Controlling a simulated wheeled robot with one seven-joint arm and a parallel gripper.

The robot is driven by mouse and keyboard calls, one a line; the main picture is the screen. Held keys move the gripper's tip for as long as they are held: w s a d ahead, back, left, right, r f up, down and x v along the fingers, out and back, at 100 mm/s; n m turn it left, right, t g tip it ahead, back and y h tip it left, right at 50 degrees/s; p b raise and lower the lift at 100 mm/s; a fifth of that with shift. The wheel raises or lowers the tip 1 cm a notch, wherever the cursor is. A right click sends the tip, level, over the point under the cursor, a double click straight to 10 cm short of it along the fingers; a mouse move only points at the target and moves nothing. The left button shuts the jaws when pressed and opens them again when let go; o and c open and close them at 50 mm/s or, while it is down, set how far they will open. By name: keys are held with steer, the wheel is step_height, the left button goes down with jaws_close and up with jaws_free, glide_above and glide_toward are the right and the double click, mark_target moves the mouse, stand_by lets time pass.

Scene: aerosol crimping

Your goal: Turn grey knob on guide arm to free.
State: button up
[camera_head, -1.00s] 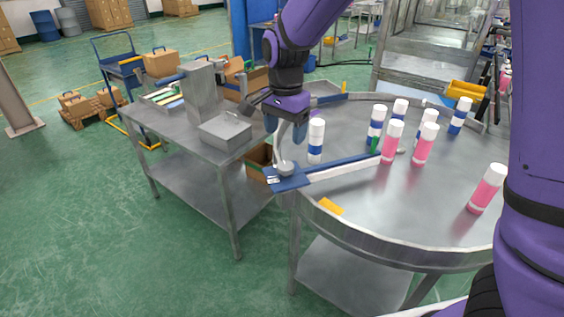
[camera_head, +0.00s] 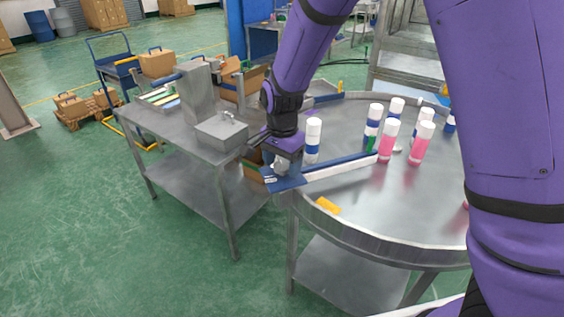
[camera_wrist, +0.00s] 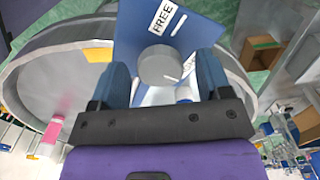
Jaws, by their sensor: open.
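The grey knob (camera_wrist: 160,66) sits on the blue plate (camera_wrist: 128,40) of the guide arm. A white label (camera_wrist: 166,17) reading FREE lies beyond the knob in the wrist view. A short pale mark shows on the knob's lower right, away from that label. A second label to its right is partly hidden by a finger. My gripper (camera_wrist: 163,78) is open, with one blue finger on each side of the knob in that view; I cannot tell whether they touch it. In the head view my gripper (camera_head: 284,160) is low over the plate, mostly covering the knob.
The guide arm's rail (camera_head: 340,165) reaches across the round metal table (camera_head: 400,215). A white bottle with a blue band (camera_head: 312,140) stands close to my gripper. Several pink and blue-banded bottles stand farther right. A side table (camera_head: 165,130) with a grey box adjoins on the left.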

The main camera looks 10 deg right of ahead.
steer(key=c, duration=0.9)
steer(key=n, duration=0.4)
steer(key=shift+n, duration=0.4)
steer(key=n, duration=0.4)
steer(key=shift+d+n, duration=0.1)
steer(key=shift+n, duration=0.2)
steer(key=n, duration=0.4)
steer(key=shift+n, duration=2.2)
